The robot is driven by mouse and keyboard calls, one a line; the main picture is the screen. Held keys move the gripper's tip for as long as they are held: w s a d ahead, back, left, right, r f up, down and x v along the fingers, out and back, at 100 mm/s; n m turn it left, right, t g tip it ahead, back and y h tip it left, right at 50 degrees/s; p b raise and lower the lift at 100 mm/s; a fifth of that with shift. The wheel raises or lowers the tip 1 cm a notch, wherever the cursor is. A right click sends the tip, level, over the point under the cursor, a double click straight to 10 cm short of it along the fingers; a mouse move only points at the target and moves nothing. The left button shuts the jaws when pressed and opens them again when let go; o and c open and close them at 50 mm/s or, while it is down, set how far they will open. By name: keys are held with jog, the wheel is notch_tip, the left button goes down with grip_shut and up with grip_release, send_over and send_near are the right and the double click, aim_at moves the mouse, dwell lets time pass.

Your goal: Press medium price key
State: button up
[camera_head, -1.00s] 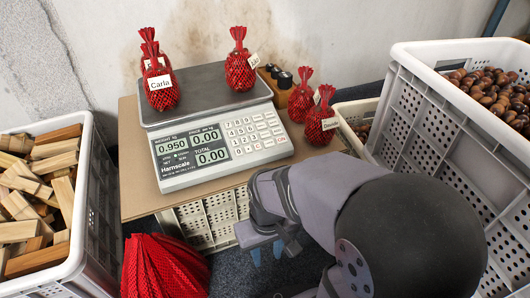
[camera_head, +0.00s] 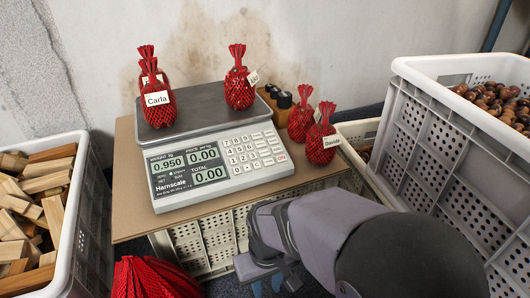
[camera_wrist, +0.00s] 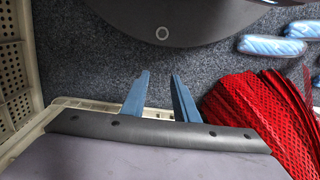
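The Harnscale price scale (camera_head: 165,201) stands on the cardboard-topped table. Its displays read 0.950, 0.00 and 0.00. Its keypad (camera_head: 252,151) has number keys and a few wider keys on the right; their labels are too small to read, so I cannot tell which is the medium price key. Three red net bags sit on the scale's plate (camera_head: 197,92): one tagged Carla (camera_head: 158,105), one behind it, and one on the right (camera_head: 238,88). My gripper (camera_head: 268,287) is low in front of the table, apart from the scale. In the wrist view its blue fingers (camera_wrist: 160,76) are apart and empty.
Two red bags, one tagged Davide (camera_head: 320,152), stand right of the scale, with small dark-topped stamps (camera_head: 284,100) behind. Crates of wood (camera_head: 83,215) and chestnuts (camera_head: 440,130) flank the table. Red netting (camera_head: 150,280) lies low in front.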

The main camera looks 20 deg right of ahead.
grip_shut()
dwell(1.5)
